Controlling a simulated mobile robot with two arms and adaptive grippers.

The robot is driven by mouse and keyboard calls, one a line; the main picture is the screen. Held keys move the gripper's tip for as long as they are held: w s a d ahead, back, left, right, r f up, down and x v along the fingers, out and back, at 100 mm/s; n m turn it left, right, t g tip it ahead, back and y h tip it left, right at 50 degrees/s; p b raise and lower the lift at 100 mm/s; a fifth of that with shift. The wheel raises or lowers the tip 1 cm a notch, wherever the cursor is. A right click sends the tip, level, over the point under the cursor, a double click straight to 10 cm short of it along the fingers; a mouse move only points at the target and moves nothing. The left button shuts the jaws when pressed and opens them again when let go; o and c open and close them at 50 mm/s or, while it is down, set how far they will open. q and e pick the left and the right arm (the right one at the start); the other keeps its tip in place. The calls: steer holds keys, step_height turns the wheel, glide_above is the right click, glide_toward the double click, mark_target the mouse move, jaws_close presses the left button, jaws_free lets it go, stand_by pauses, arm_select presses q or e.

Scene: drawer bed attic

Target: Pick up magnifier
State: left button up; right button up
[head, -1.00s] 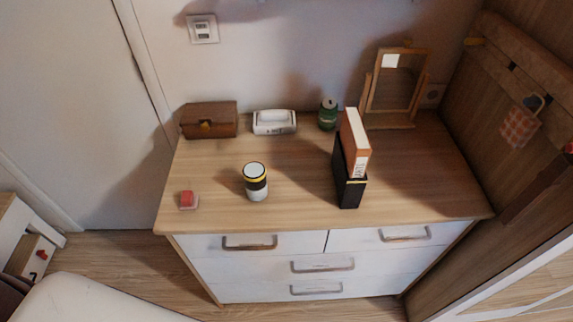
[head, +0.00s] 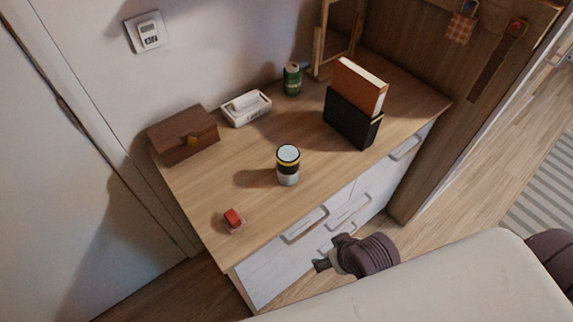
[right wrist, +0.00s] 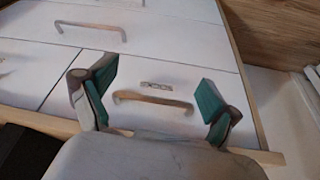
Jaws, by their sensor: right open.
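A short upright cylinder with a pale round top and black, yellow and white bands (head: 288,166) stands mid-front on the dresser top; I cannot tell whether it is the magnifier. No handled lens is clearly visible. My right gripper (head: 322,265) is low in front of the dresser's drawers, below the top's front edge and apart from the cylinder. In the right wrist view my right gripper (right wrist: 155,97) is open and empty, its teal-lined fingers wide apart, with a drawer handle (right wrist: 153,101) seen between them. My left gripper is not in view.
The wooden dresser top (head: 235,165) also holds a brown box (head: 183,136), a white tray (head: 246,108), a green can (head: 292,79), a black holder with a book (head: 350,118) and a small red item (head: 234,219). The front middle is mostly clear.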

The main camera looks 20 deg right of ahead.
steer(key=w+r+t, duration=0.4)
steer(key=w+r, duration=0.1)
steer(key=r, duration=0.2)
steer(key=t+y, duration=0.2)
steer(key=t, duration=0.4)
glide_toward(293, 170)
steer(key=p+x, duration=0.1)
steer(key=x, duration=0.6)
steer(key=shift+w+f, duration=0.1)
steer(key=shift+w, duration=0.2)
steer(key=shift+w+p, duration=0.3)
steer(key=shift+w, duration=0.15)
steer(key=p+x, duration=0.1)
steer(key=x, duration=0.2)
steer(key=shift+w+a+f, duration=0.1)
steer(key=shift+w+f, duration=0.1)
steer(key=shift+w, duration=0.15)
steer(key=shift+w+f, duration=0.2)
steer(key=shift+w, duration=0.2)
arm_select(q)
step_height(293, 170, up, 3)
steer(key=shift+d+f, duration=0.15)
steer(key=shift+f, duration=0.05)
arm_select(e)
steer(key=shift+s, duration=0.1)
